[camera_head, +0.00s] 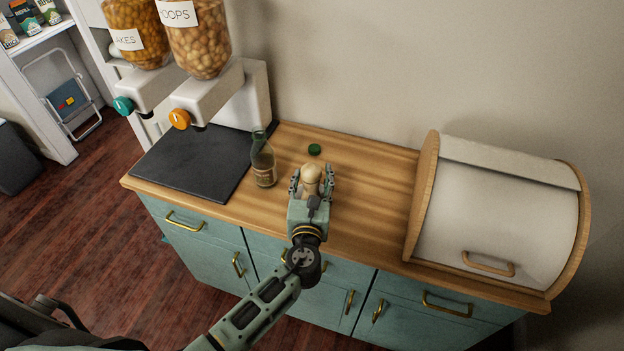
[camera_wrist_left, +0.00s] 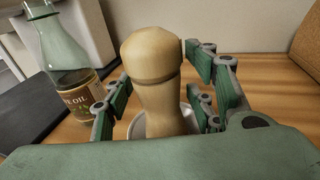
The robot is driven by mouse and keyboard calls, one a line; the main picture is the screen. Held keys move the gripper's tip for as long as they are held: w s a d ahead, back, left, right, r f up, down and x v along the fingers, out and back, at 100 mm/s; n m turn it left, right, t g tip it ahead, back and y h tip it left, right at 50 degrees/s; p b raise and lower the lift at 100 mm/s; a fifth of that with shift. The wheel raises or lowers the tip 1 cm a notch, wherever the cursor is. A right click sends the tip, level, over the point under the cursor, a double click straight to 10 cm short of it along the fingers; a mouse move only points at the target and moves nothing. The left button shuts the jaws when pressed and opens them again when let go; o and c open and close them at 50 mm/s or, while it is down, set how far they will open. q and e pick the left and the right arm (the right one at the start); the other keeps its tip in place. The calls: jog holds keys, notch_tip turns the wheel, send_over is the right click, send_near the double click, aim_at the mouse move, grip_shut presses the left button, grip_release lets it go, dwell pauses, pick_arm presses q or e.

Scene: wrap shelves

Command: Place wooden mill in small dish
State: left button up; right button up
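The wooden mill (camera_head: 311,177) is pale and rounded, and stands upright on the counter top's middle. It also fills the centre of the left wrist view (camera_wrist_left: 155,75). The pale rim of the small dish (camera_wrist_left: 137,127) shows around the mill's lower part in the left wrist view; the mill's base is hidden by my gripper body. My left gripper (camera_head: 311,182) has a finger on each side of the mill. The fingers look spread, with narrow gaps beside the mill. My right gripper is not in view.
A green glass oil bottle (camera_head: 263,163) stands close left of my gripper, and a green cap (camera_head: 314,149) lies behind it. A dark board (camera_head: 190,163) and cereal dispensers (camera_head: 199,40) are at left. A bread box (camera_head: 497,222) stands at right. Counter (camera_head: 370,195) between is clear.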

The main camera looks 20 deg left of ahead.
pick_arm(q)
jog(key=shift+r, duration=0.2)
jog(key=b+v, duration=0.1)
jog(key=v, duration=1.1)
jog(key=shift+b, duration=0.4)
